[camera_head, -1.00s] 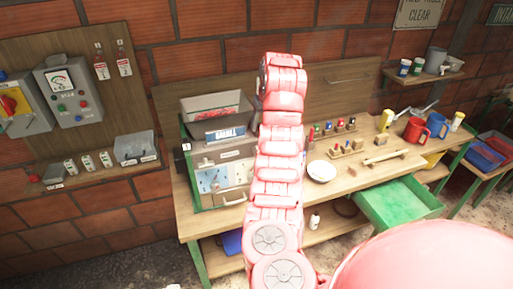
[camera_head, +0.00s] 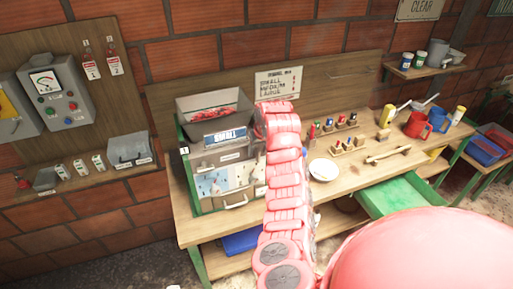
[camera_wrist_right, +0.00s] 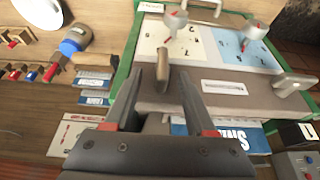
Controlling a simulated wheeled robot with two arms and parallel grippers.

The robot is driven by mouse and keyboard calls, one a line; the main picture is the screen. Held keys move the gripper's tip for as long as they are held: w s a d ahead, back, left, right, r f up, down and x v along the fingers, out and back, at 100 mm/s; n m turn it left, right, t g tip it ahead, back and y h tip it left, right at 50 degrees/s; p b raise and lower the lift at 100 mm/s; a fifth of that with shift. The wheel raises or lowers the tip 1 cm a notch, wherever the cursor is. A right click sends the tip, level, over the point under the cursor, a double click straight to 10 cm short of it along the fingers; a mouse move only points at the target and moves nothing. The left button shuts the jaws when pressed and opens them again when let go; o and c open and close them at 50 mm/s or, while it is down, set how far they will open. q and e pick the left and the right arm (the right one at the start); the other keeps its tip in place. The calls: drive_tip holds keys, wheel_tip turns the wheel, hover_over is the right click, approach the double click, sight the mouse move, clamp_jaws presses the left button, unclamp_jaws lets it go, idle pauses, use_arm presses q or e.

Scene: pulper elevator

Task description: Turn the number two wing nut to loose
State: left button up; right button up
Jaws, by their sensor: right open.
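A grey and green machine (camera_head: 232,156) stands on the workbench. Its front carries a pale blue panel (camera_wrist_right: 243,51) and a white panel (camera_wrist_right: 155,40). Each bears a red-marked wing nut: one on the white panel (camera_wrist_right: 176,23), one on the blue panel (camera_wrist_right: 254,32). I cannot read which is number two. My right gripper (camera_wrist_right: 160,100) is open and empty above the machine, its fingers pointing toward the panels, apart from both wing nuts. In the head view my right arm hides this gripper and part of the machine. My left gripper is not in view.
A brown lever (camera_wrist_right: 163,66) stands up on the machine between gripper and panels. A metal handle (camera_wrist_right: 295,84) projects at one side. A white bowl (camera_head: 323,170), small coloured bottles and an open green drawer (camera_head: 398,195) are to the right.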

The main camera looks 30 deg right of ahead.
drive_tip(key=shift+a, duration=0.15)
drive_tip(key=shift+c, duration=0.2)
drive_tip(key=shift+s, duration=0.1)
drive_tip(key=shift+c, duration=1.1)
clamp_jaws()
